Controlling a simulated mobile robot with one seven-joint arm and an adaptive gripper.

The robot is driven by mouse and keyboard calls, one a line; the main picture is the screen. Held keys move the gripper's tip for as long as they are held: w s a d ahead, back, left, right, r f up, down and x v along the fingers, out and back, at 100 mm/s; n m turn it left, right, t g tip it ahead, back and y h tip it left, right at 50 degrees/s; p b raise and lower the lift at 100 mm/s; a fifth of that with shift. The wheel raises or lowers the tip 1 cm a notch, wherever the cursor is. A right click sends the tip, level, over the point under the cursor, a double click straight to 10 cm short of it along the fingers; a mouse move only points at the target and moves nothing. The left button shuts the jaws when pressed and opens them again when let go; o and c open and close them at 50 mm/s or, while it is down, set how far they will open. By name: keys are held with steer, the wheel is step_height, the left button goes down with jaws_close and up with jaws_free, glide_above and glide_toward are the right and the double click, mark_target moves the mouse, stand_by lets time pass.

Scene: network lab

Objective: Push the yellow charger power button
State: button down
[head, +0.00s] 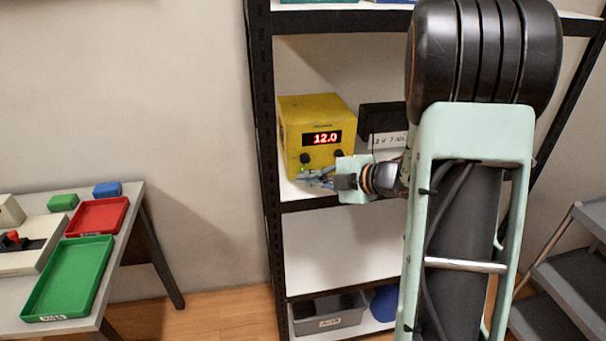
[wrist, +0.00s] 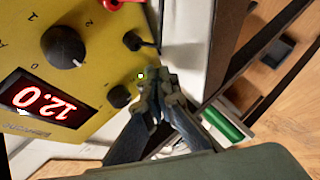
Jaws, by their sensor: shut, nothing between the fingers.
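The yellow charger (head: 307,108) stands on a shelf, its red display reading 12.0. It fills the left of the wrist view (wrist: 97,75), turned on its side. There its face shows a large black knob (wrist: 62,47), a small round black control (wrist: 120,96), a black part with a lever (wrist: 132,40) and a small green light (wrist: 141,76). I cannot tell for sure which one is the power button. My gripper (wrist: 158,88) is shut and empty, its tips close beside the green light; contact is unclear. In the head view my gripper (head: 308,179) is at the charger's lower front.
A black box (head: 381,117) and a white label card (head: 389,140) are right of the charger. A black shelf post (head: 263,130) rises at its left. A grey bin (head: 329,315) sits on the lower shelf. A table with a green tray (head: 70,278) stands at left.

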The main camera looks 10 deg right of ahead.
steer(key=shift+s, duration=0.75)
steer(key=shift+s, duration=0.1)
steer(key=shift+s, duration=2.4)
